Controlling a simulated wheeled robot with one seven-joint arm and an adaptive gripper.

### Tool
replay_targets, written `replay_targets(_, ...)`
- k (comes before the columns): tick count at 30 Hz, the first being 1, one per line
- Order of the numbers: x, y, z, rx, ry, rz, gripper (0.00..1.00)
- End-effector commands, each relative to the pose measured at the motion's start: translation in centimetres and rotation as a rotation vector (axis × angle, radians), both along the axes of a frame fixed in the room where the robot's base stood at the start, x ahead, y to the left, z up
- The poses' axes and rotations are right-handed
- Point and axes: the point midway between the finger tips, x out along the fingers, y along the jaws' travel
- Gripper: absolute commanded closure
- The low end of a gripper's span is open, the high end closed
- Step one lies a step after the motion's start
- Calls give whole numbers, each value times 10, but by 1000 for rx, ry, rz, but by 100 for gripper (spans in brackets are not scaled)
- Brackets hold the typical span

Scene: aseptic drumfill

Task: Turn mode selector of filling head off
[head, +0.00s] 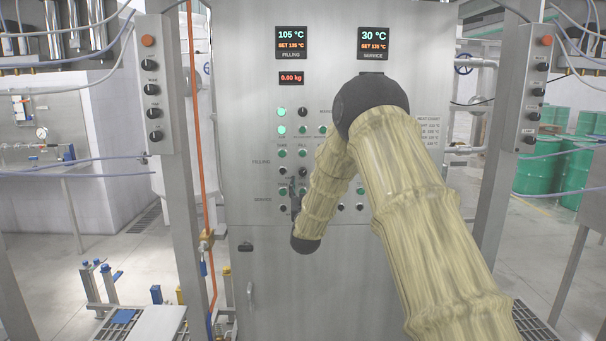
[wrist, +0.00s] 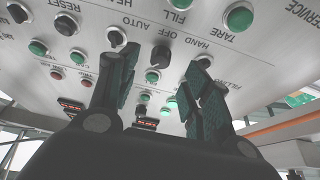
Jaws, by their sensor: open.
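A black mode selector knob (wrist: 160,57) sits on the steel panel below the words HAND, OFF and AUTO, which appear upside down in the wrist view. The FILLING row label is nearby, partly behind a finger. I cannot tell clearly which position the knob points to. My gripper (wrist: 160,68) is open, with one dark green finger on each side of the knob in the picture. Nothing is between the fingers except the view of the panel; I see no clear contact. In the head view my gripper (head: 294,196) is close to the lower button rows, and my arm hides part of them.
The control cabinet (head: 360,270) has green buttons and other black knobs close around. A green TARE button (wrist: 238,16) and another black knob (wrist: 117,37) are near the fingers. Posts with switch boxes (head: 152,85) stand on both sides. Green drums (head: 545,165) are at the back right.

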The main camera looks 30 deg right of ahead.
Motion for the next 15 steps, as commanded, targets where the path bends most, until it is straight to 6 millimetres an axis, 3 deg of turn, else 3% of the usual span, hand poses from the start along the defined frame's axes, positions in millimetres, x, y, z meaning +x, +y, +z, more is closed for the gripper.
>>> replay_targets(6, 26, -16, 14, 1, 1, 0, 51)
replay_targets(15, 42, -25, 20, 0, 2, 0, 51)
